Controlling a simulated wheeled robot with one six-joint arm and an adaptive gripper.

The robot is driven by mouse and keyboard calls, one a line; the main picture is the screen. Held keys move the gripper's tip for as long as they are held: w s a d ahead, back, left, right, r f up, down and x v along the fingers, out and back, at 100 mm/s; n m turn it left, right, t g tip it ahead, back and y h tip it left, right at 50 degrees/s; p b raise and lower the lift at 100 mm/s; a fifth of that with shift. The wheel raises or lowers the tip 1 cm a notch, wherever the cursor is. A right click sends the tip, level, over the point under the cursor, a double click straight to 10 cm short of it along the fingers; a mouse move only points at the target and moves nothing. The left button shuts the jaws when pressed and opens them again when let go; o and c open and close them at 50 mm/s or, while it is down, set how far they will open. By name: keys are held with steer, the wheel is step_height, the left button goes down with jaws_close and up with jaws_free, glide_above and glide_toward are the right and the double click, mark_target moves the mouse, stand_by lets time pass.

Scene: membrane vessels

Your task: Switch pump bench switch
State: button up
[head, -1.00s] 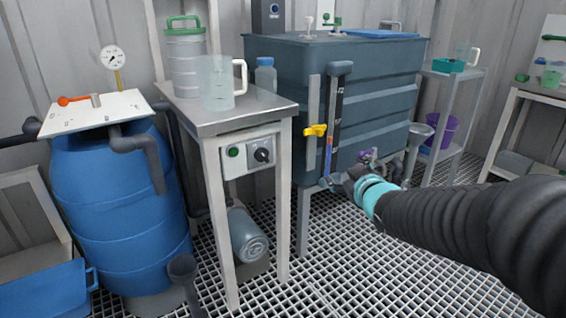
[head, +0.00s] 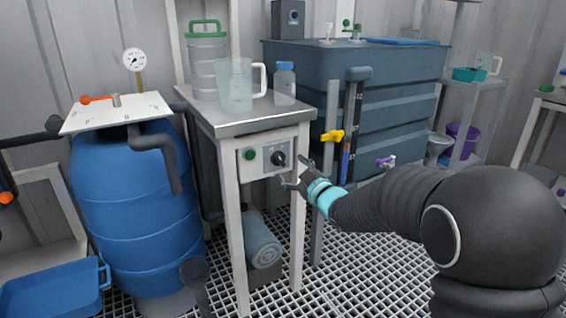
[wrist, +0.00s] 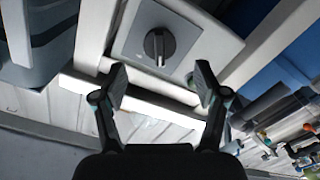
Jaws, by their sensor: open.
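The pump bench switch (head: 278,158) is a dark rotary knob on a light grey panel (head: 262,160) under the bench's metal top, beside a green button (head: 249,154). In the wrist view the knob (wrist: 159,47) is at the upper middle, with its grip bar roughly upright in the picture. My gripper (head: 292,183) is just below and right of the knob in the head view. In the wrist view my gripper (wrist: 160,80) is open and empty, its fingertips short of the knob and to either side of it. I see no contact.
A clear jug (head: 235,88), a blue-capped bottle (head: 285,85) and a green-lidded canister (head: 207,62) stand on the bench (head: 235,130). A blue barrel (head: 140,215) is at the left. A dark tank (head: 400,90) with a yellow valve handle (head: 332,136) stands at the right.

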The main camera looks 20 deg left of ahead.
mark_target(282, 162)
steer(key=x, duration=0.6)
